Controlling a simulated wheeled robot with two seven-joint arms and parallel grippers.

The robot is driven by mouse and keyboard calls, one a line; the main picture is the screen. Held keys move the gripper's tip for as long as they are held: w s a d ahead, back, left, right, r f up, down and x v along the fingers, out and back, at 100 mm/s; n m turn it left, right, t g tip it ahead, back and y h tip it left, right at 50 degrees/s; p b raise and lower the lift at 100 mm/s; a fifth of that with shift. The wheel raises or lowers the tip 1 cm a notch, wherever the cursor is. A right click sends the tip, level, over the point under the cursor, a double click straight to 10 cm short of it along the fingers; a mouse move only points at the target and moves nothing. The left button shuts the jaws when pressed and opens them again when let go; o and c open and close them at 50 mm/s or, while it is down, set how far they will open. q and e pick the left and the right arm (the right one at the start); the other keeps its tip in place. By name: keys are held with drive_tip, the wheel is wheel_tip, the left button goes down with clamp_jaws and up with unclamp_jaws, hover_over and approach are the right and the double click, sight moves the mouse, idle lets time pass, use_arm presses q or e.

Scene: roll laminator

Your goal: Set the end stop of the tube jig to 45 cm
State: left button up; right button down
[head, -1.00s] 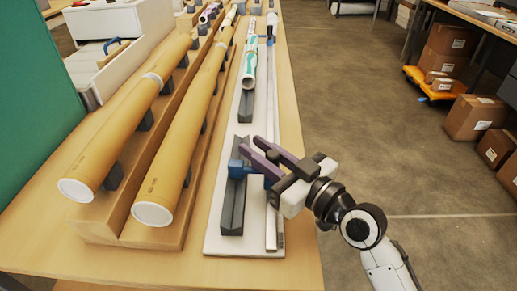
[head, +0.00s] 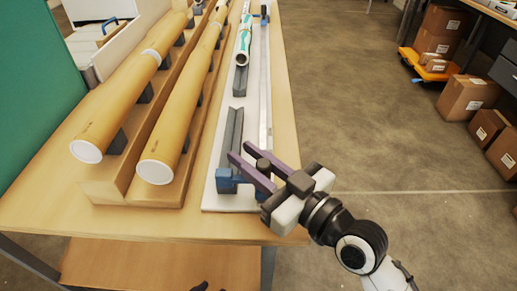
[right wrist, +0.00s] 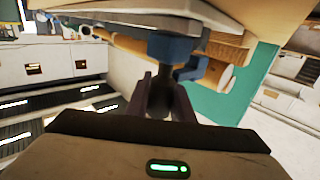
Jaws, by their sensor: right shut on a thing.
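The tube jig is a white board (head: 211,201) with a grey V-block (head: 230,135) and a metal rail (head: 264,110) along its right side. The blue end stop (head: 226,181) is near the board's near end, its arm crossing the V-block. My right gripper (head: 250,165) is shut on the stop's dark knob (head: 263,163). In the right wrist view the knob (right wrist: 163,88) stands between my fingers, with the blue stop (right wrist: 174,47) beyond. A white and green tube (head: 243,45) rests farther along the jig. No scale figures are legible. My left gripper cannot be made out.
Two long brown tubes (head: 180,120) lie in a wooden rack (head: 135,190) left of the jig. A green panel (head: 35,90) stands at far left. Open floor (head: 370,120) lies right of the table; cardboard boxes (head: 468,95) are beyond it.

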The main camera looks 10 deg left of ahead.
drive_tip(key=shift+s+f, duration=0.1)
drive_tip(key=shift+s, duration=0.05)
drive_tip(key=c, duration=1.9)
unclamp_jaws()
use_arm(q)
drive_tip(key=shift+s+f, duration=0.35)
drive_tip(key=shift+s, duration=0.35)
use_arm(e)
drive_tip(key=shift+o, duration=0.4)
drive_tip(key=shift+s, duration=0.1)
drive_tip(key=shift+d, duration=0.1)
drive_tip(key=b+v, duration=0.1)
drive_tip(key=v, duration=0.8)
drive_tip(key=shift+s+d+b, duration=0.1)
drive_tip(key=shift+b, duration=0.2)
drive_tip(key=shift+s+d, duration=0.3)
drive_tip(key=shift+d, duration=0.1)
use_arm(q)
drive_tip(key=shift+w+f, duration=0.25)
drive_tip(key=shift+f, duration=0.45)
